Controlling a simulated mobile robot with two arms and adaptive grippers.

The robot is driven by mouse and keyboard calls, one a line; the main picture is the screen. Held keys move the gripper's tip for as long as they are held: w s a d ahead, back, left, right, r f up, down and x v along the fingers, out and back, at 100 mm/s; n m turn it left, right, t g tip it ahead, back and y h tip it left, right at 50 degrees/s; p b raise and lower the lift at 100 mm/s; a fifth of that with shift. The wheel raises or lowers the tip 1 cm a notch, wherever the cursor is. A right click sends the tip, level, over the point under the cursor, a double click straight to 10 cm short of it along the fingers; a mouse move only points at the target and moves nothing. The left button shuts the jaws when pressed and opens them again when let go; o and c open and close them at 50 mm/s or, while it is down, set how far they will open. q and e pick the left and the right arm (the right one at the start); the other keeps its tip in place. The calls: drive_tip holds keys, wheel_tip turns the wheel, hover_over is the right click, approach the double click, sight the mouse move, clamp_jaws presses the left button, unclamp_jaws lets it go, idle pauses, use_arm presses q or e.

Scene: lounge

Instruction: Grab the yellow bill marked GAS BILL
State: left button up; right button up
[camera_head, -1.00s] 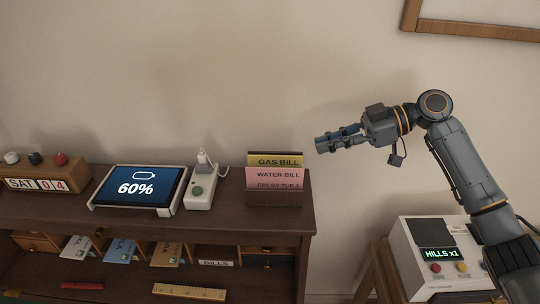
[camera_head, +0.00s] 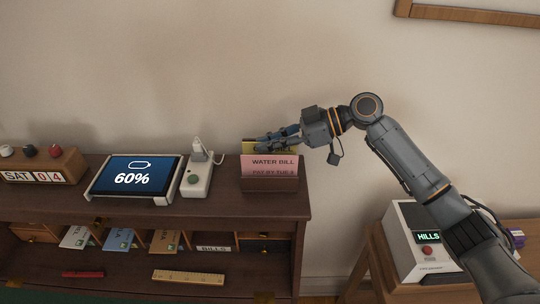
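The yellow gas bill (camera_head: 248,147) stands at the back of a dark wooden holder (camera_head: 270,184) on the right end of the desk top. Only its left edge and a bit of its lettering show; my gripper covers the rest. The pink water bill (camera_head: 272,162) stands in front of it. My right gripper (camera_head: 264,142) is at the top of the gas bill, its fingers pointing left across it. I cannot tell whether the fingers touch the bill or how far apart they are. My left gripper is not in view.
A tablet (camera_head: 133,177) reading 60% and a white power strip (camera_head: 197,178) with a plug stand left of the holder. A wooden calendar (camera_head: 42,166) is at far left. A white device (camera_head: 408,245) stands on a stool at right. Cubbyholes with cards lie below.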

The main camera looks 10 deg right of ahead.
drive_tip(key=shift+w+a+f, duration=0.2)
drive_tip(key=shift+a+f, duration=0.05)
drive_tip(key=shift+a, duration=0.4)
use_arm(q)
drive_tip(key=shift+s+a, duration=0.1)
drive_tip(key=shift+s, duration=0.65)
use_arm(e)
drive_tip(key=shift+d, duration=0.1)
clamp_jaws()
